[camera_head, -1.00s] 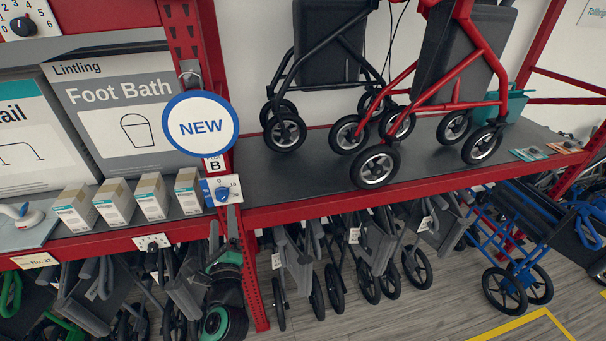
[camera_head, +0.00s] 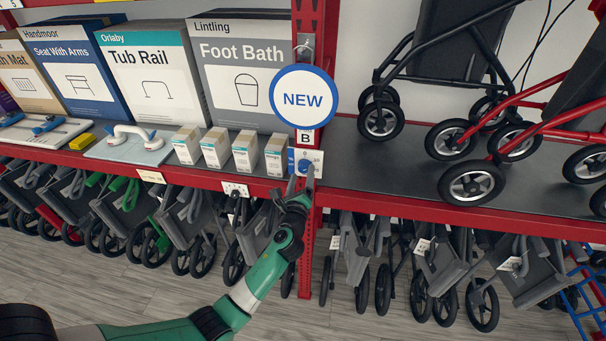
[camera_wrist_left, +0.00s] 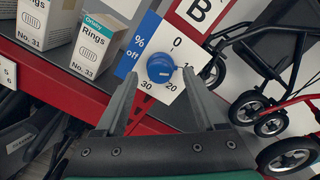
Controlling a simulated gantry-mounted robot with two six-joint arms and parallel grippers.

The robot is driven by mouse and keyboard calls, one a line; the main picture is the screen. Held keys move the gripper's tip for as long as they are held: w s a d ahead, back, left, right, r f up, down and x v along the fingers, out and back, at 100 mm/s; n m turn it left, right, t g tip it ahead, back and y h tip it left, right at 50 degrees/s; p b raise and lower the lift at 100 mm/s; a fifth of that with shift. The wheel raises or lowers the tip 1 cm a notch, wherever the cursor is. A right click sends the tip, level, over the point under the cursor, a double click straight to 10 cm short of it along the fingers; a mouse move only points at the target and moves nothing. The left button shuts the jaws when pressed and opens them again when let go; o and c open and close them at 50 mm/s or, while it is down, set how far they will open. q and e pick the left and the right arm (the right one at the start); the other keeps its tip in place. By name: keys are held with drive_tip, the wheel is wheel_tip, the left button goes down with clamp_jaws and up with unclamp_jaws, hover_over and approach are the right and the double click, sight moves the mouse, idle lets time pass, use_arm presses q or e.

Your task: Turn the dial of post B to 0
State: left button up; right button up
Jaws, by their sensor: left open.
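The blue dial (camera_wrist_left: 160,68) sits on a white plate (camera_wrist_left: 181,49) marked 0, 20 and 30, with another number partly hidden by a finger. A small pale mark shows on the dial's lower right side; I cannot tell exactly which number it meets. The red B label (camera_wrist_left: 202,12) is above it. In the head view the dial (camera_head: 305,164) is on post B below the NEW sign (camera_head: 304,98). My left gripper (camera_wrist_left: 158,76) is open, its fingers either side of the dial with gaps; contact does not show. It also shows in the head view (camera_head: 301,181). My right gripper is not in view.
Small Rings boxes (camera_head: 245,152) stand on the shelf just left of the dial. A red post (camera_head: 309,245) runs down below it. Rollators (camera_head: 470,130) stand on the right shelf (camera_head: 390,170). Folded wheeled frames (camera_head: 170,215) hang close below the shelf edge.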

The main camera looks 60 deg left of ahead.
use_arm(q)
drive_tip(key=shift+x, duration=1.05)
clamp_jaws()
drive_tip(key=shift+n, duration=0.3)
drive_tip(key=n+b, duration=0.2)
drive_tip(key=n, duration=0.3)
drive_tip(key=shift+f+n+h, duration=0.1)
drive_tip(key=shift+n+h, duration=0.2)
drive_tip(key=shift+n, duration=0.1)
drive_tip(key=n+b, duration=0.2)
drive_tip(key=n, duration=0.3)
drive_tip(key=shift+s, duration=0.1)
